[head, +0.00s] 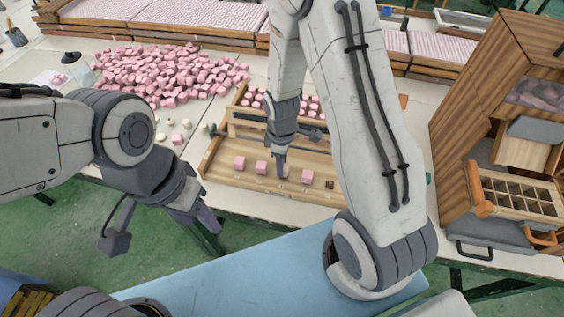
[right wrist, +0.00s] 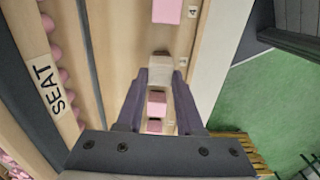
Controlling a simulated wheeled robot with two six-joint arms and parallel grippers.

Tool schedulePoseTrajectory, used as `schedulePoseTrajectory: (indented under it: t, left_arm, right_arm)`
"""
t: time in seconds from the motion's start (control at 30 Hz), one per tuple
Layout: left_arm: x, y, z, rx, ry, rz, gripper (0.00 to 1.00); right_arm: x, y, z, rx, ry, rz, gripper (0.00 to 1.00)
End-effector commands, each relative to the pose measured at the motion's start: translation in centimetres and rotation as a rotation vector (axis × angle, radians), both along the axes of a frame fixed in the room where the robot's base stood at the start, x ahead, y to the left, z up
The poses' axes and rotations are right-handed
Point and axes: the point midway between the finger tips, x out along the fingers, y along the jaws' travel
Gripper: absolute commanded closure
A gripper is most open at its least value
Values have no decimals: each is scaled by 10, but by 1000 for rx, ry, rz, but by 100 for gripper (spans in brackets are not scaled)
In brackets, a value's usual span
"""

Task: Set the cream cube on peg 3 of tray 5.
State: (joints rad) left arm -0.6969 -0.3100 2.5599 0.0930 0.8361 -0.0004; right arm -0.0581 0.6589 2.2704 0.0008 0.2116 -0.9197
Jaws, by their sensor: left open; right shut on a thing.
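The cream cube (right wrist: 160,70) is between the fingers of my right gripper (right wrist: 160,78), which is shut on it. In the right wrist view it is beside the label 3 (right wrist: 183,62), in line with pink cubes on either side. Whether it rests on a peg or hangs just above cannot be told. In the head view my right gripper (head: 281,166) points down into the wooden tray (head: 222,179), between pink cubes (head: 262,167) and (head: 307,176). My left gripper (head: 205,218) is open and empty, in front of the tray. The tray's number is not readable.
A dark empty spot (head: 329,184) is at the row's right end. A strip marked SEAT (right wrist: 50,85) runs alongside. A pile of pink cubes (head: 165,72) and a few cream pieces (head: 186,123) lie left. A wooden cabinet (head: 495,85) stands right.

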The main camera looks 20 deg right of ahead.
Motion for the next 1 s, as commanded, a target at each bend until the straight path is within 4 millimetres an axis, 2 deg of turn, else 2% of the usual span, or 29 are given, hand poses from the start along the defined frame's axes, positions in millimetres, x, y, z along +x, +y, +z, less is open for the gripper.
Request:
schedulePoseTrajectory:
  t: [1.0]
  left_arm:
    - [0, 0, -3, 0, 0, 0, 50]
  right_arm:
    - [-1, -2, -7, 0, 0, 0, 100]
